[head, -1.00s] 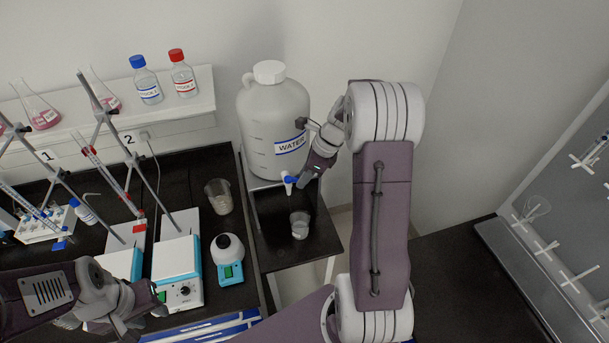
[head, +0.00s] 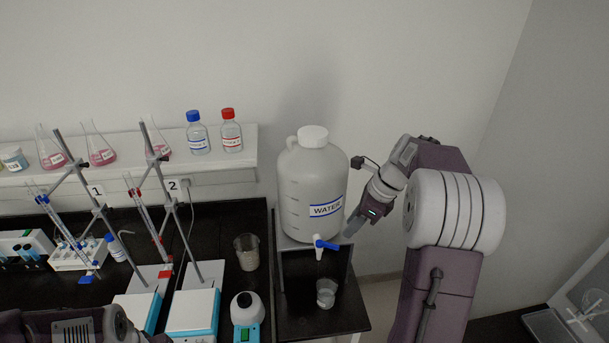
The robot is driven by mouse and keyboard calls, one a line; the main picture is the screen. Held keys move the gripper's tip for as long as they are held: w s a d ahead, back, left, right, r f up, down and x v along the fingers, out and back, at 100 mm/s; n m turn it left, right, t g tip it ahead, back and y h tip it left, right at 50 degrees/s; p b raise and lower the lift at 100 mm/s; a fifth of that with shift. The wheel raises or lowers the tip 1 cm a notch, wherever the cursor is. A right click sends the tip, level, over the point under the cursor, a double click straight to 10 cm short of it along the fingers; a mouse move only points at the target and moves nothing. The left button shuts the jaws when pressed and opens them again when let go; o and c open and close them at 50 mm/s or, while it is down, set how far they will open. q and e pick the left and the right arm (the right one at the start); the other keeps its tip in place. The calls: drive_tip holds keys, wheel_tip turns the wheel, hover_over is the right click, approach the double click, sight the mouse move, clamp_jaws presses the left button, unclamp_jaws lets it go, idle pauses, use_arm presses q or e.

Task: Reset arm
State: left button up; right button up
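My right gripper (head: 358,222) is beside the right side of the white water jug (head: 312,185), near the blue-handled tap (head: 325,244). It seems to hold nothing, but its fingers are too small and overlapped to tell whether they are open or shut. My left arm (head: 85,327) shows at the bottom left edge; its gripper's fingertips are out of the picture. A small beaker (head: 326,293) stands on the black stand below the tap.
Another beaker (head: 247,251) stands on the black bench. Two burette stands on stirrers (head: 192,312) are at left. A shelf (head: 240,165) carries flasks, a blue-capped bottle (head: 198,133) and a red-capped bottle (head: 231,131). The wall right of the jug is clear.

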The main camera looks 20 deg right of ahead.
drive_tip(key=s+a+f+n+g+b, duration=0.25)
drive_tip(key=a+f+n+b, duration=0.25)
drive_tip(key=a+f+b, duration=0.6)
drive_tip(key=s+a+f+n+h, duration=0.1)
drive_tip(key=s+f+n, duration=0.4)
drive_tip(key=n, duration=0.5)
drive_tip(key=s+a+f+n+h+p, duration=0.1)
drive_tip(key=s+f+n, duration=0.4)
drive_tip(key=n, duration=0.6)
drive_tip(key=shift+s+a+f+t+h, duration=0.35)
drive_tip(key=shift+s+a+h, duration=0.2)
drive_tip(key=shift+s, duration=0.2)
drive_tip(key=shift+d, duration=0.15)
